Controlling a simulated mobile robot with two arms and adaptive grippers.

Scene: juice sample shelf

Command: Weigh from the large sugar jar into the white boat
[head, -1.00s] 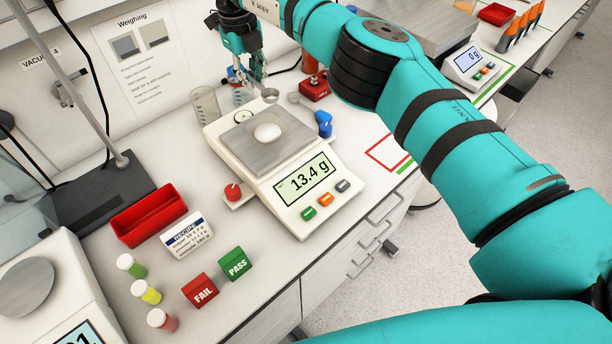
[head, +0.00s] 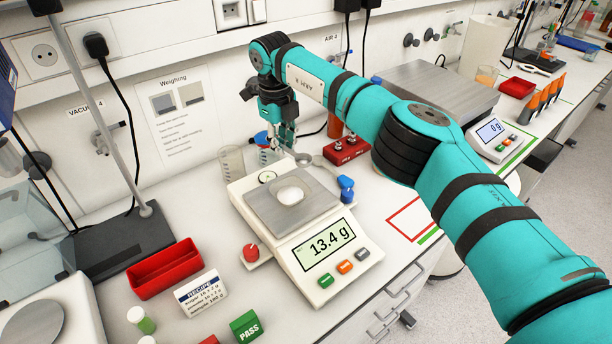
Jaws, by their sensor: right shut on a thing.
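The white boat (head: 290,191) sits on the steel pan of the balance (head: 256,219), with a pale heap in it. The balance display (head: 325,244) reads 13.4 g. My right gripper (head: 286,146) is behind the balance, shut on what looks like a small metal scoop (head: 303,158). The scoop's bowl is above the back edge of the pan, beyond the boat; its contents are too small to tell. I cannot identify the large sugar jar for sure; a container with a blue top (head: 262,138) is partly behind the gripper. My left gripper is out of view.
A clear beaker (head: 231,161) stands behind the balance. A red block with knobs (head: 346,149) and a blue object (head: 345,188) are to its right.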

